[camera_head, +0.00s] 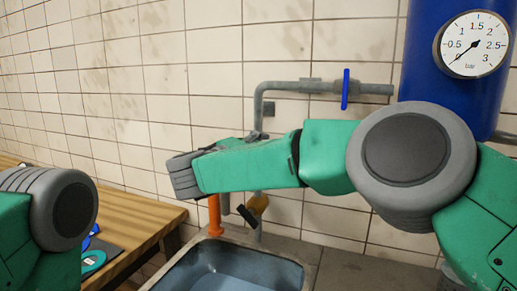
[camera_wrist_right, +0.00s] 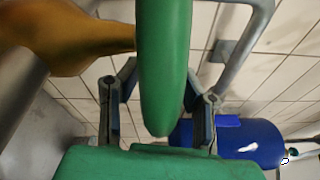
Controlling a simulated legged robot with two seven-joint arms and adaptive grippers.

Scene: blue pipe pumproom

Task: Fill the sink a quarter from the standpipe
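The sink (camera_head: 312,262) is a blue-grey basin at the bottom middle of the head view; I cannot tell whether water is in it. The grey standpipe (camera_head: 259,100) bends down the wall behind my right arm, with an upright blue handle (camera_head: 346,90) on its horizontal run. My left gripper is out of view.
An orange upright piece (camera_head: 214,215) stands at the sink's back edge. A blue tank (camera_head: 430,70) with a pressure gauge (camera_head: 474,45) is at right, its needle at the low end. A wooden bench (camera_head: 150,215) at left bears blue and teal items (camera_head: 92,262).

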